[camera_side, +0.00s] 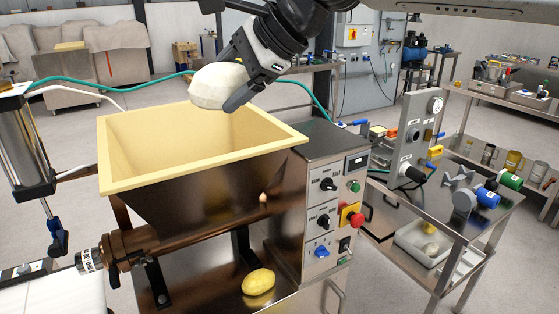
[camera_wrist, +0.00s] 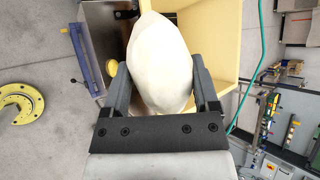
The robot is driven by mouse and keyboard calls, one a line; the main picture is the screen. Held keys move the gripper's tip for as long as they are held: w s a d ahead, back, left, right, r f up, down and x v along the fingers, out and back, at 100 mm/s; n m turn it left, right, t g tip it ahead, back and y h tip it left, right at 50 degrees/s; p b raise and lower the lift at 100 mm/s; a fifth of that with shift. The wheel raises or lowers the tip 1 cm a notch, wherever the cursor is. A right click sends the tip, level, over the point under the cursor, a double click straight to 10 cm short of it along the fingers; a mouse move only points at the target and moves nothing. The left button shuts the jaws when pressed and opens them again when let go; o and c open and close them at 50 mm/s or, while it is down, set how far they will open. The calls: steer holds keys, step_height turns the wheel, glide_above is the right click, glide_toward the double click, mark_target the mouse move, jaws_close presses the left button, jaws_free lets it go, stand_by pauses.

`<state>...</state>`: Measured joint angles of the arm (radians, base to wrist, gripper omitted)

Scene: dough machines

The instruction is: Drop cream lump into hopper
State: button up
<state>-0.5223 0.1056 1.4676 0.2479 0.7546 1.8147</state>
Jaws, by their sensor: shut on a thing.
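The cream lump (camera_side: 217,86) is a large, smooth, off-white piece. My gripper (camera_side: 230,92) is shut on it and holds it in the air above the back part of the hopper (camera_side: 203,178). The hopper is a pale yellow, square-rimmed funnel on a steel machine, and the part of its inside that shows is empty. In the wrist view the lump (camera_wrist: 159,62) sits between the two dark fingers of my gripper (camera_wrist: 160,85), with the yellow hopper (camera_wrist: 228,30) behind it. The lump hides part of the hopper there.
A yellow lump (camera_side: 258,281) lies on the machine's lower shelf. The control box (camera_side: 335,210) with knobs and a red button stands right of the hopper. A green hose (camera_side: 110,78) runs behind the hopper. A steel cart (camera_side: 440,200) with fittings stands at right.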

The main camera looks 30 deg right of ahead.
steer(key=w+d+t+y, duration=0.1)
steer(key=w+d+t, duration=0.35)
steer(key=w, duration=1.05)
steer(key=shift+g, duration=0.45)
steer(key=shift+s+d+f, duration=0.1)
steer(key=shift+d+f, duration=0.05)
steer(key=shift+f, duration=0.6)
steer(key=shift+s+d+f, duration=0.1)
steer(key=shift+d+f, duration=0.05)
steer(key=shift+f, duration=0.65)
steer(key=shift+s+d+f, duration=0.1)
steer(key=shift+d+f, duration=0.05)
steer(key=shift+f, duration=0.6)
steer(key=shift+w+f, duration=0.1)
steer(key=shift+w, duration=0.1)
steer(key=w+a+f, duration=0.3)
steer(key=w+f, duration=0.1)
steer(key=w, duration=0.5)
steer(key=shift+a+f, duration=0.15)
steer(key=shift+f, duration=0.25)
